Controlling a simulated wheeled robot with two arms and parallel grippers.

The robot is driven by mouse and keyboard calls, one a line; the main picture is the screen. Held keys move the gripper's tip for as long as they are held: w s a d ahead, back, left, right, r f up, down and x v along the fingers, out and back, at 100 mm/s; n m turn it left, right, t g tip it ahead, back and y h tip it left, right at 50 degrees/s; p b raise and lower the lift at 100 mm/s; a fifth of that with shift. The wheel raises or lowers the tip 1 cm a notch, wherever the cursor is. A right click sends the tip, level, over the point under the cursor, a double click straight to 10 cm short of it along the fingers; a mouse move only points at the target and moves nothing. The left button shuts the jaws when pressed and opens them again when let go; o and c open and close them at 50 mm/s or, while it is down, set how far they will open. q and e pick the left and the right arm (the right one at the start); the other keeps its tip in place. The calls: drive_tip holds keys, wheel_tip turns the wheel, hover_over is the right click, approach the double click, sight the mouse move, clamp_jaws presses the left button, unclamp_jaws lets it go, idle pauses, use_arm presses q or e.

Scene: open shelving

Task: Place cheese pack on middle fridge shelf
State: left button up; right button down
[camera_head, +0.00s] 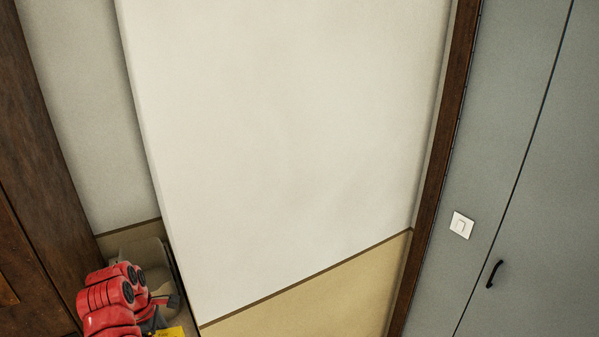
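My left arm comes in at the bottom left, red with dark parts. My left gripper (166,318) is small and partly cut off by the bottom edge of the head view. A small yellow thing (172,332) shows right at the gripper, mostly outside the picture. It may be the cheese pack, but too little shows to be sure. Whether the fingers are closed on it cannot be made out. My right gripper is out of view. No fridge and no fridge shelf show.
A white wall (290,130) with a tan lower part (330,290) fills the middle. Dark wood (35,170) stands at the left, grey doors (540,230) with a black handle (494,273) at the right. A pale beige object (152,256) sits behind my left arm.

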use_arm(q)
drive_tip(key=w+d+r+m+g+y, duration=0.1)
drive_tip(key=d+r+m, duration=0.1)
drive_tip(key=d+m, duration=0.7)
drive_tip(key=w+d+r+m+g+y, duration=0.1)
drive_tip(key=d+r+m, duration=0.1)
drive_tip(key=d+m, duration=0.7)
drive_tip(key=m, duration=0.3)
drive_tip(key=shift+w+r+m, duration=0.2)
drive_tip(key=shift+w+m, duration=0.05)
drive_tip(key=shift+m, duration=0.05)
drive_tip(key=shift+a, duration=0.15)
wheel_tip(320, 180, down, 19)
drive_tip(key=b, duration=1.8)
drive_tip(key=shift+a+b, duration=0.15)
drive_tip(key=shift+b, duration=0.25)
